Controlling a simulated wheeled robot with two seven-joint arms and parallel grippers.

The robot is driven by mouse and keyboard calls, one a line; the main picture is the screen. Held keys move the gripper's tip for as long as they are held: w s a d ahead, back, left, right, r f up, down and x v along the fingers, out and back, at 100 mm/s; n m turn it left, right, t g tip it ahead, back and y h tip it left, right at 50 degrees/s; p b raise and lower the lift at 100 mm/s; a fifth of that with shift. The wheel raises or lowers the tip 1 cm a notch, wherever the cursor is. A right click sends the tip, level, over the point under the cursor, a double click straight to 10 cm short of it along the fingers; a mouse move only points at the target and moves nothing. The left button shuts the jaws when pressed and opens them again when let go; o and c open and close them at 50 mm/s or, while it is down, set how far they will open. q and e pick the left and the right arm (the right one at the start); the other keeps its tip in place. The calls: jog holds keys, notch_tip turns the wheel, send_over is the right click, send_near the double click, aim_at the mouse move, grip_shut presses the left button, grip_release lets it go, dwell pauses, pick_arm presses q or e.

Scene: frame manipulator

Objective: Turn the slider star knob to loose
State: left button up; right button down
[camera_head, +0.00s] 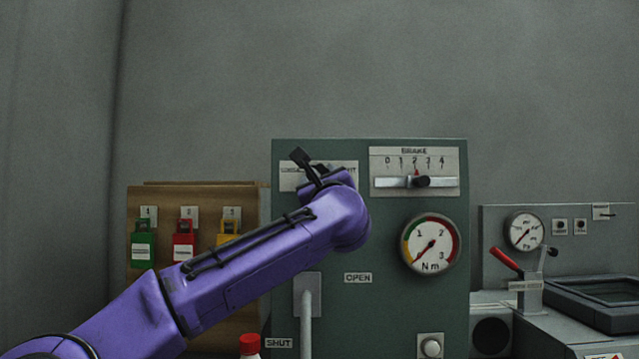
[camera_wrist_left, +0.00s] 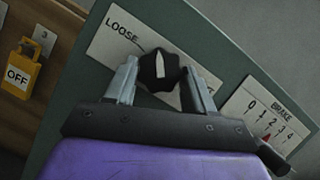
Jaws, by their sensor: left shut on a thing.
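The black star knob (camera_wrist_left: 158,70) with a white pointer mark sits between my left gripper's (camera_wrist_left: 161,80) two grey fingers in the left wrist view. The gripper is shut on it. The pointer aims up and slightly left in that view. The knob is on a white label plate (camera_wrist_left: 107,45) with the word LOOSE at its left end. In the head view the plate (camera_head: 290,181) is partly covered by my purple left arm, which hides the knob and fingers. My right gripper is not in view.
The green panel (camera_head: 385,300) also carries a brake slider (camera_head: 421,182), near 2 to 3, a Nm gauge (camera_head: 430,245) and a grey lever (camera_head: 306,315). Coloured padlocks, including a green one (camera_head: 142,243), hang left. A red-handled lever (camera_head: 507,259) stands right.

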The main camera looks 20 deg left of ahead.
pick_arm(q)
jog(key=n, duration=0.1)
jog(key=n+g+y, duration=0.1)
jog(key=n, duration=0.1)
jog(key=n+p, duration=0.1)
jog(key=n, duration=0.1)
jog(key=shift+d+r+g+y, duration=0.1)
jog(key=shift+r+g+y, duration=0.2)
jog(key=shift+y, duration=0.1)
jog(key=shift+n+g+p, duration=0.75)
jog(key=shift+n+g, duration=0.15)
jog(key=shift+n, duration=1.1)
jog(key=o, duration=1)
jog(key=shift+w, duration=0.1)
jog(key=shift+o, duration=0.2)
jog(key=shift+d+f, duration=0.1)
jog(key=b+v, duration=0.4)
jog(key=v, duration=0.6)
jog(key=shift+d, duration=0.25)
